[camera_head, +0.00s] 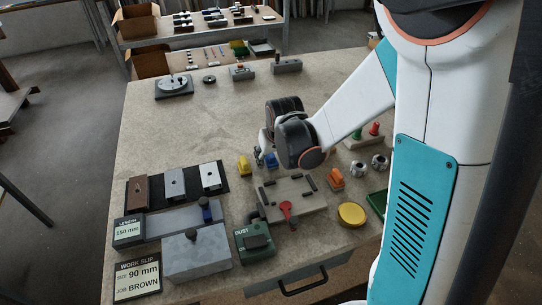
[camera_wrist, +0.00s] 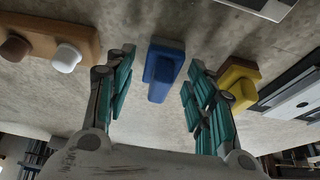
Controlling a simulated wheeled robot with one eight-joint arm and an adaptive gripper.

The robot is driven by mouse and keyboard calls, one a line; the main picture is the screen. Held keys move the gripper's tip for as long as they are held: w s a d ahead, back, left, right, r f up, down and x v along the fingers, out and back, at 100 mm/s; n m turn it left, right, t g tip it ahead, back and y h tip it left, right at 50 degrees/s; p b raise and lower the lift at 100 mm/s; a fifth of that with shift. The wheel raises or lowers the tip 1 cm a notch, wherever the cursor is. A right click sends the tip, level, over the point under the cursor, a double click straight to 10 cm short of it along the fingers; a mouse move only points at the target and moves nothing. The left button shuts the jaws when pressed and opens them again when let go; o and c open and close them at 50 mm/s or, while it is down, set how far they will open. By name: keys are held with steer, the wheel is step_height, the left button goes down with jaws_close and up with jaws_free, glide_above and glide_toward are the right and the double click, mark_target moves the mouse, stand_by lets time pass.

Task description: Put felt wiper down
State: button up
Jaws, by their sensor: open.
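A blue block with a dark grey, felt-like base (camera_wrist: 163,68), which looks like the felt wiper, stands on the worktable between my gripper's fingers. It also shows as a small blue shape (camera_head: 271,160) in the head view, partly hidden by my gripper (camera_head: 262,157). In the wrist view my gripper (camera_wrist: 160,65) is open, with gaps between its teal finger pads and the blue block on both sides. A similar yellow block (camera_head: 243,166) stands just left in the head view; it is near a fingertip in the wrist view (camera_wrist: 239,84).
A grey fixture plate with a red knob (camera_head: 286,208) lies in front of my gripper. An orange block (camera_head: 336,179) and a yellow disc (camera_head: 351,214) are to its right. Profiles on a black mat (camera_head: 224,181) lie left. The table's back-middle (camera_head: 230,105) is clear.

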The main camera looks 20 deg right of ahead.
steer(key=p+v, duration=0.4)
steer(key=v, duration=0.7)
steer(key=s+r+t, duration=0.1)
steer(key=s+r, duration=0.4)
steer(key=s, duration=0.3)
steer(key=s+r+t, duration=0.1)
steer(key=s+r, duration=0.5)
steer(key=s, duration=0.3)
steer(key=shift+r+t+p, duration=0.2)
steer(key=shift+t+p, duration=0.1)
steer(key=shift+o, duration=0.4)
